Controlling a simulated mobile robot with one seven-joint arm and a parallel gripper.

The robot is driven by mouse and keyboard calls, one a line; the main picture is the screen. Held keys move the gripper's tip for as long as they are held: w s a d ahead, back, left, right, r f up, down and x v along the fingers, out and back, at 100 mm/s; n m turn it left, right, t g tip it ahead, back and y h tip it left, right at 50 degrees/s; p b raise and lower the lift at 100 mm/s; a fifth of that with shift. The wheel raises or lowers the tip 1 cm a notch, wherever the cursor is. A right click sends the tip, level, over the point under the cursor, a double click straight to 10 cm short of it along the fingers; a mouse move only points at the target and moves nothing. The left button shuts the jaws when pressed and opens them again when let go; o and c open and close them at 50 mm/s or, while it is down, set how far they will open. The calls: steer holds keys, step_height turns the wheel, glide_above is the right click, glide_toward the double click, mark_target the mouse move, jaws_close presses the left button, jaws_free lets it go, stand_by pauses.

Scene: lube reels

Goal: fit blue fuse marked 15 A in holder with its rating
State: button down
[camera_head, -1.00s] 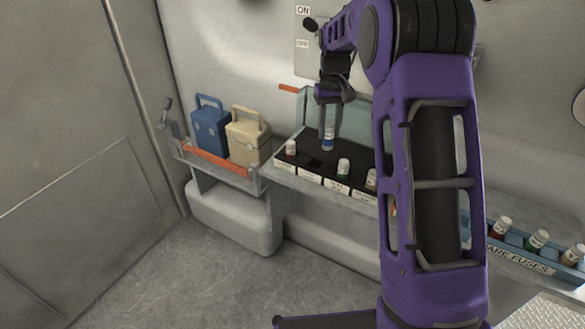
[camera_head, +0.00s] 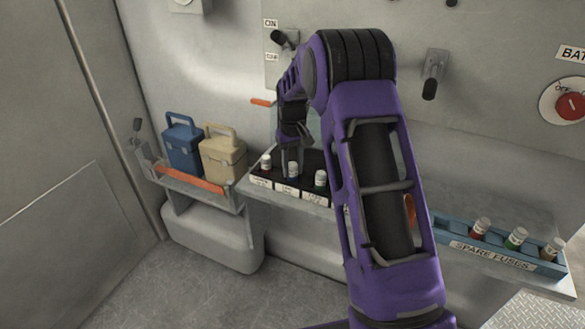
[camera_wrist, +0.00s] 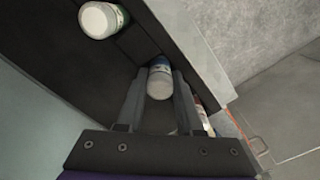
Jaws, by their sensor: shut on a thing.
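The blue fuse (camera_head: 293,170), with a white cap, stands upright in the row of the black fuse holder block (camera_head: 262,183), between a red-brown fuse (camera_head: 266,162) and a green fuse (camera_head: 320,179). My gripper (camera_head: 292,150) is above it, shut on its upper end. In the wrist view the blue fuse (camera_wrist: 160,78) sits between my two fingers (camera_wrist: 158,95). Its lower end is hidden, so I cannot tell how deep it sits. The white label (camera_head: 287,189) below it is too small to read.
A blue spare-fuse tray (camera_head: 447,229) holds several fuses at the right. A blue box (camera_head: 183,148) and a beige box (camera_head: 222,158) stand on a shelf at the left. My arm hides the holder's right part.

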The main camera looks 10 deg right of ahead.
mark_target(293, 164)
steer(key=shift+f, duration=0.15)
steer(key=c, duration=0.6)
jaws_free()
steer(key=shift+o, duration=0.2)
step_height(293, 164, up, 12)
steer(key=p, duration=0.1)
steer(key=shift+r, duration=0.2)
